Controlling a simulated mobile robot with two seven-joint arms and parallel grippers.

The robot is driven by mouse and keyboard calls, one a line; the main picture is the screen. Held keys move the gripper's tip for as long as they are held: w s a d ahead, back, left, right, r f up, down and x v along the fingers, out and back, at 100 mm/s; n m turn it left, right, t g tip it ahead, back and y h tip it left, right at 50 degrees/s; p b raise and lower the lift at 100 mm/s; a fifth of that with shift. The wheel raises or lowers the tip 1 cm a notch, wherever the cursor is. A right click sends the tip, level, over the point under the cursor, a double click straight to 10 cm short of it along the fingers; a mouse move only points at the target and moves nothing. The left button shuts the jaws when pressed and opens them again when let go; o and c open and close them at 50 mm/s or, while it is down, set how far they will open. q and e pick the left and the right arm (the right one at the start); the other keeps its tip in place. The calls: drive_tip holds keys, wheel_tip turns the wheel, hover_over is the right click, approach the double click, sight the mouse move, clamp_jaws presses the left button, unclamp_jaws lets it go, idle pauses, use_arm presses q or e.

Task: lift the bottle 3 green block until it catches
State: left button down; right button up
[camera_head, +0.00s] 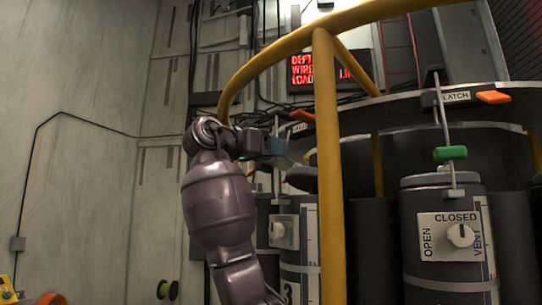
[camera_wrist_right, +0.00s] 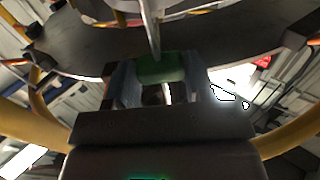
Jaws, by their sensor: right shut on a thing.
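My right gripper (camera_head: 288,157) reaches in from the lower middle of the head view, its jaws partly behind the yellow post. In the wrist view its two fingers (camera_wrist_right: 160,74) are shut on a green block (camera_wrist_right: 158,66), with a thin pale rod (camera_wrist_right: 151,28) rising past it. In the head view this block is hidden. Below the gripper stands a dark bottle (camera_head: 296,258) with a label partly showing a 3 and a pale dial plate (camera_head: 283,232). I cannot tell how high the block sits on its rod. My left gripper is not in view.
A yellow rail post (camera_head: 330,170) stands close to the right of my gripper. Another dark bottle (camera_head: 440,275) at right has its own green block (camera_head: 451,153) and a vent dial (camera_head: 460,235). Orange latch handles (camera_head: 493,97) sit above. Open space lies left, before the wall.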

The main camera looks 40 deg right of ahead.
drive_tip(key=shift+r, duration=1.95)
drive_tip(key=o, duration=1.1)
drive_tip(key=shift+w+a, duration=0.2)
drive_tip(key=shift+a, duration=1.3)
drive_tip(key=shift+w+a, duration=0.15)
drive_tip(key=shift+a, duration=1.35)
drive_tip(key=shift+w+a, duration=0.2)
drive_tip(key=shift+a, duration=1.3)
